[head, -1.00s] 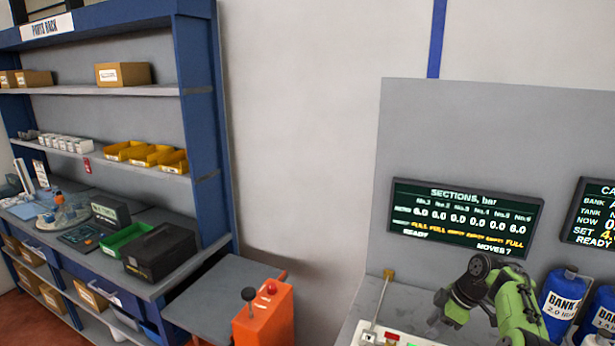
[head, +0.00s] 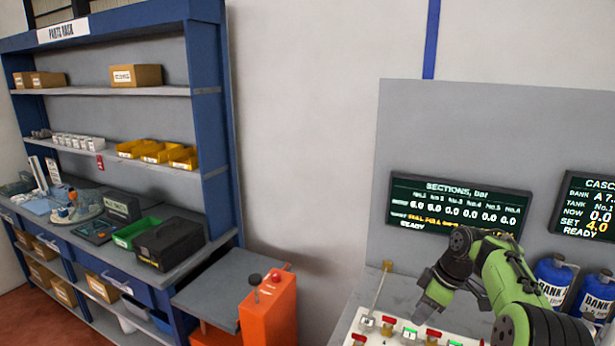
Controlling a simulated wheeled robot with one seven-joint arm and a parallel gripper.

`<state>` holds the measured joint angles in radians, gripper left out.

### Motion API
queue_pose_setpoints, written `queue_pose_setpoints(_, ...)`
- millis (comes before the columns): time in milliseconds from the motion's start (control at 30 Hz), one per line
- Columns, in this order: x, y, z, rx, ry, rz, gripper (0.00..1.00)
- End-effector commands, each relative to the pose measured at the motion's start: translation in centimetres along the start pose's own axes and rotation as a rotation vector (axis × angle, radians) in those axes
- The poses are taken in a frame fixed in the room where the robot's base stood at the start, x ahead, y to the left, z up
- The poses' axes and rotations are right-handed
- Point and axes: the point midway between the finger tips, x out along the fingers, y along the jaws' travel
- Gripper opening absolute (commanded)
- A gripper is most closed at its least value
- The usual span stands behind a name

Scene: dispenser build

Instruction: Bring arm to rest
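My green and black arm (head: 505,275) is bent over the right part of the control bench, in front of the lower edge of the sections display. Its far end (head: 432,288) points down to the left, above the row of switches. The fingers are too small and dark to make out, so I cannot see whether my gripper is open or shut. No held object shows.
A switch panel (head: 410,332) with red and green parts and an upright lever (head: 380,290) lies below the arm. Blue bank tanks (head: 553,280) stand close at right. An orange box (head: 268,308) with a knob and the parts rack (head: 215,130) are at left.

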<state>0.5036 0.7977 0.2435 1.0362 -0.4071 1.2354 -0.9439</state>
Motion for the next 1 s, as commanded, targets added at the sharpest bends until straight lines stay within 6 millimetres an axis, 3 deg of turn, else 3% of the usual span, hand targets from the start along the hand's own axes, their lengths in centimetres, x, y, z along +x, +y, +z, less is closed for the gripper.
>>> queue_pose_setpoints(167,-3.9,-4.8,-2.9,0.101,-0.040,0.058,0.35)
queue_pose_setpoints(367,-8.9,-14.5,-4.3,0.319,-0.060,0.183,0.35)
queue_pose_setpoints(533,-11.1,-23.6,-1.8,0.544,-0.011,0.298,0.35)
queue_pose_setpoints(700,-10.4,-31.3,3.1,0.764,0.090,0.376,0.35)
queue_pose_setpoints(833,-9.0,-34.3,6.0,0.877,0.153,0.398,0.35)
queue_pose_setpoints(1000,-8.3,-35.2,7.1,0.922,0.175,0.401,0.35)
